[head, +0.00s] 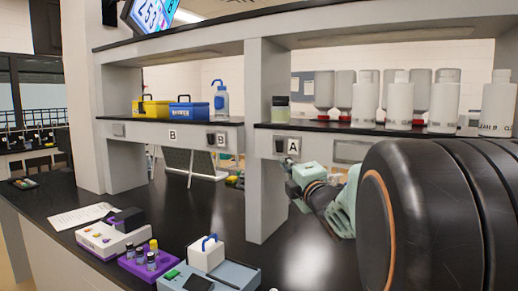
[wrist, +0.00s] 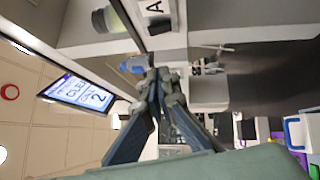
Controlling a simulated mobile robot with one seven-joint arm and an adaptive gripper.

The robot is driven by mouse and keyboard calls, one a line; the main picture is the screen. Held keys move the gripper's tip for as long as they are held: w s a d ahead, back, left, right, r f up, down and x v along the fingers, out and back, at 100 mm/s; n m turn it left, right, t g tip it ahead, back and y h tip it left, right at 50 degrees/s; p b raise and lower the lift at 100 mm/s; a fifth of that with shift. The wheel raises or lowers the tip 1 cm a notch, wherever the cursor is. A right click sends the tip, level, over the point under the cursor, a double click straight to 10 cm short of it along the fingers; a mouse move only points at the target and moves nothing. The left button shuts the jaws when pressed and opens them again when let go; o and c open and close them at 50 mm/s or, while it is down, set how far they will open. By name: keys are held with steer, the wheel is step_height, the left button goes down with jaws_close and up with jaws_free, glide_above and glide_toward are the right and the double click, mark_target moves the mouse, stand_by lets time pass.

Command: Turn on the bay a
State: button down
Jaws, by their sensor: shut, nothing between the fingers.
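The bay A label (head: 293,148) is a white plate on the front rail under the shelf; it also shows at the top of the wrist view (wrist: 151,7). A small dark switch-like fitting (head: 279,146) sits just left of the label. It also appears beside the label in the wrist view (wrist: 159,27). My gripper (head: 289,162) is shut and empty, with its tips just below the label and fitting in the head view. In the wrist view my gripper (wrist: 160,74) has its fingertips together, apart from the label. Whether the tips touch the rail cannot be told.
A bay B label (head: 221,139) with a similar dark fitting (head: 210,139) is further left. A shelf post (head: 266,140) rises beside my gripper. A purple rack (head: 150,265) stands on the black bench.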

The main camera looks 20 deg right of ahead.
steer(key=shift+w, duration=0.1)
steer(key=p, duration=0.3)
glide_toward(275, 143)
steer(key=w+a, duration=0.2)
steer(key=a, duration=0.1)
steer(key=w+d, duration=0.1)
steer(key=w+d+p, duration=0.1)
steer(key=shift+w+d+r, duration=0.1)
steer(key=shift+w+r, duration=0.15)
steer(key=shift+w, duration=0.15)
steer(key=shift+w+d+r, duration=0.1)
steer(key=shift+w+d, duration=0.35)
steer(key=shift+r+p, duration=0.1)
steer(key=shift+p, duration=0.25)
